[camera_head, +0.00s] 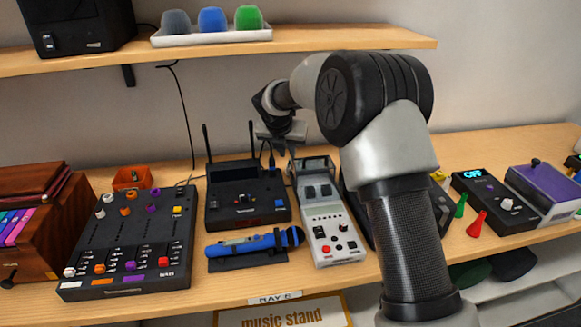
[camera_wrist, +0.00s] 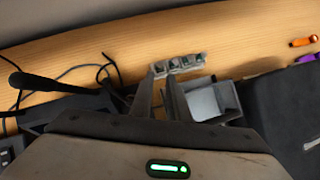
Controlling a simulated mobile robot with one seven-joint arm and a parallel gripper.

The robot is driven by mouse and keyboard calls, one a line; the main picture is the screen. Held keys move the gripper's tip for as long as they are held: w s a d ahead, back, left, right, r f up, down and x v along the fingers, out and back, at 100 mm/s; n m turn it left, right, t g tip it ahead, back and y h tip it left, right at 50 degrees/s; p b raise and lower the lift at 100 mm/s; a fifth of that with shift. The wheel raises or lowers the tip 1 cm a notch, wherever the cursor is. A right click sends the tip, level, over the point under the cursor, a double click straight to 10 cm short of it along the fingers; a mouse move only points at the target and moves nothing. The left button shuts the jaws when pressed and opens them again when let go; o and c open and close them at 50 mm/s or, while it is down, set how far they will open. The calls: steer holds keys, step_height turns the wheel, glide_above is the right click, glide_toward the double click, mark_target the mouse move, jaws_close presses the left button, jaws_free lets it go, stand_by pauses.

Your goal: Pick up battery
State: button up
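A small grey strip with several dark, greenish blocks (camera_wrist: 180,65) lies on the wooden shelf in the wrist view, just beyond my fingertips. It may be the battery, but I cannot tell for sure. My gripper (camera_wrist: 160,78) has its two fingers apart, with bare wood showing between them. It points toward the strip, whose near edge appears close to the fingertips. In the head view my gripper (camera_head: 283,130) hangs above the back of the shelf, behind the black router-like box, and its fingers are hard to make out. The strip is not clearly visible there.
The black box with two antennas (camera_head: 246,196) and a white device with knobs (camera_head: 325,222) stand close below my gripper. A grey open-topped part (camera_wrist: 213,101) lies right of my fingers. The upper shelf (camera_head: 350,40) is above. A blue microphone (camera_head: 255,244) lies in front.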

steer(key=shift+w+r+x, duration=0.1)
steer(key=shift+w+x, duration=0.05)
steer(key=shift+x, duration=1.6)
steer(key=shift+w+r+x, duration=0.1)
steer(key=shift+w+x, duration=0.05)
steer(key=shift+x, duration=1.55)
jaws_close()
